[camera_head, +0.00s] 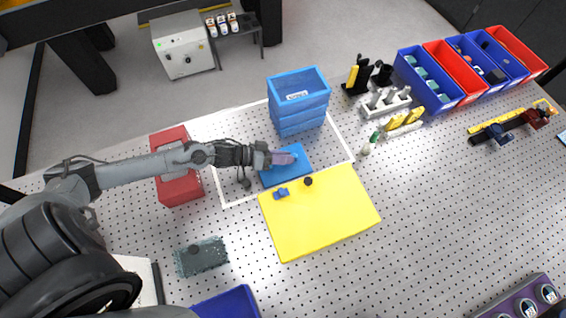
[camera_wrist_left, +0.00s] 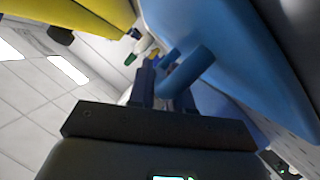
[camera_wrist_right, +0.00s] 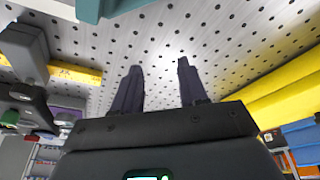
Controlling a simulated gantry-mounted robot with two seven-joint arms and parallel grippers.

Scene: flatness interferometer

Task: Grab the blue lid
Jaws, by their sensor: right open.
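The yellow panel (camera_head: 325,215) bears a small blue piece (camera_head: 281,193) and a black knob (camera_head: 308,181). Stacked blue crates (camera_head: 299,108) stand behind the lid. A red box (camera_head: 177,188) lies under my left arm.

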